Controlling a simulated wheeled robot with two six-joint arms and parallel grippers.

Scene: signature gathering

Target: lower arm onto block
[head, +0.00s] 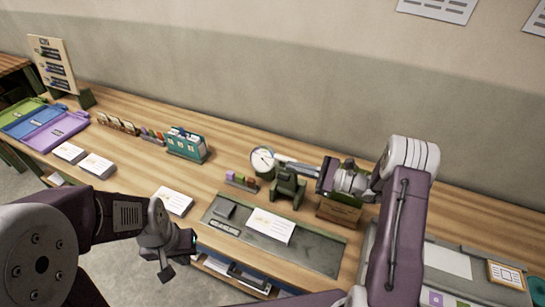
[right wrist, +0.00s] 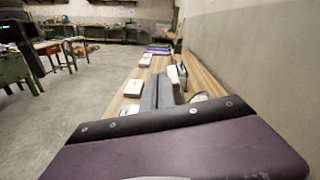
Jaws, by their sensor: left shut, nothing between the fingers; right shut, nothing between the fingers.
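A dark green block-like stand (head: 287,188) sits on the bench behind the grey mat. A round white-faced piece (head: 262,160) stands at its upper left, and a pale bar (head: 297,167) runs from near it rightward toward my right gripper. I cannot tell whether bar and gripper touch. My right gripper (head: 324,178) is shut, just right of the stand and above a brown box (head: 340,211). My left gripper (head: 170,262) is shut and empty in front of the bench's front edge, left of the mat. The right wrist view shows neither fingertips nor the stand clearly.
A white card (head: 270,225) lies on the grey mat (head: 318,256). A teal file box (head: 187,145), small colored blocks (head: 240,181), card stacks (head: 96,165) and colored trays (head: 55,130) stand left. A framed card (head: 506,275) is at the right. The wall runs behind.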

